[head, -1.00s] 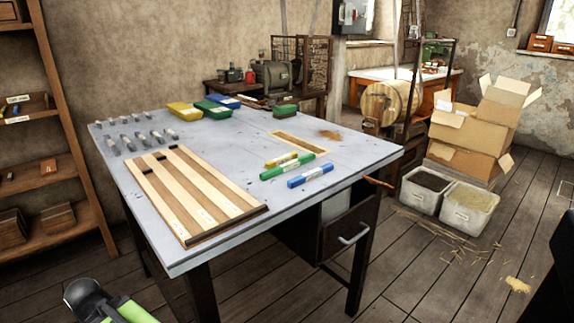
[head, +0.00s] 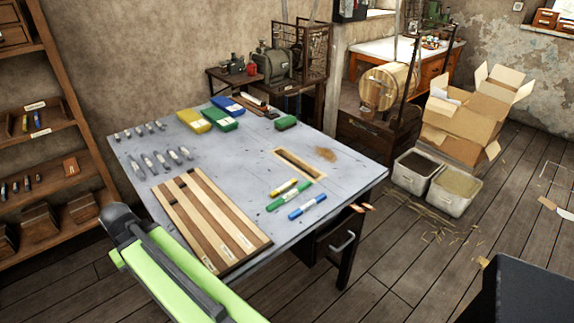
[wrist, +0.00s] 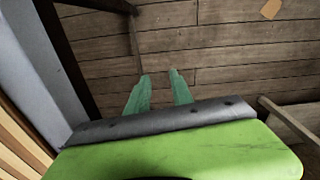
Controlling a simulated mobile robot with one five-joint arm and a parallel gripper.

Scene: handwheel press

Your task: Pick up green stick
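The green stick (head: 280,202) lies flat on the near right part of the grey table (head: 232,160), with a pale label at its middle. It lies between a yellow stick (head: 283,187) and a blue stick (head: 307,206). My gripper (wrist: 160,76) shows in the wrist view with its two green fingers apart and nothing between them. It points at the plank floor beside the table. In the head view my green arm shows at the lower left, but the gripper fingers cannot be made out. The green stick is not visible in the wrist view.
A striped wooden board (head: 212,215) lies along the table's near left side, with several small grey pieces behind it. Yellow, green and blue boxes stand at the back. A shallow slot (head: 300,163) is near the sticks. Two bins (head: 455,192) stand on the floor at right.

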